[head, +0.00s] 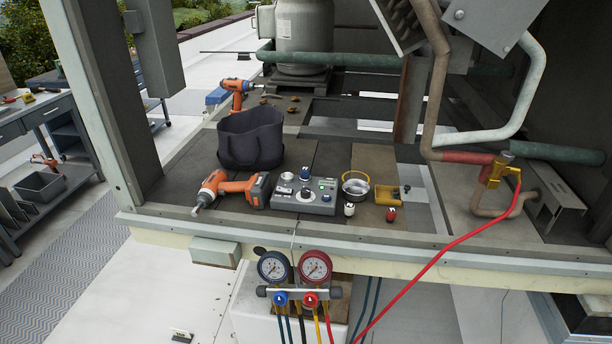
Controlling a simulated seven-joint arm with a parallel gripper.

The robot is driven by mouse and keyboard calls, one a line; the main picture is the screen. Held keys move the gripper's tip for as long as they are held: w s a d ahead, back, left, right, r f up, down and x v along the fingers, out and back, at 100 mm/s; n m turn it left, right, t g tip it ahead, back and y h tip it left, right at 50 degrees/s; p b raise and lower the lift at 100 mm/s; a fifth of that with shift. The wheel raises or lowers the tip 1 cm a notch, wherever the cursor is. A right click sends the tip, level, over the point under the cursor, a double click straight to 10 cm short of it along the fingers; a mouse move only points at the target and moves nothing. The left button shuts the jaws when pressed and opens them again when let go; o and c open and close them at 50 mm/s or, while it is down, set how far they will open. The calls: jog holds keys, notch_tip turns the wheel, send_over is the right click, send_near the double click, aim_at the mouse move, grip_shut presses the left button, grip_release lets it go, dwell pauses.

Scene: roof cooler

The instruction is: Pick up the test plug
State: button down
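I cannot tell for sure which item is the test plug. Several small capped pieces are candidates. A white one (349,210) and a red one (390,214) stand near the front edge of the cooler's deck. A blue-topped one (305,173) shows at the back of the grey control box (306,197), seemingly on it. A yellow part (386,195) with a dark fitting lies right of a small round metal bowl (355,187). My gripper is not in view.
An orange drill (232,188) lies left of the box, with a black tool bag (250,138) behind it. Another orange drill (236,88) is farther back. Two gauges (292,267) hang below the front edge. A red hose (440,255) crosses the right side.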

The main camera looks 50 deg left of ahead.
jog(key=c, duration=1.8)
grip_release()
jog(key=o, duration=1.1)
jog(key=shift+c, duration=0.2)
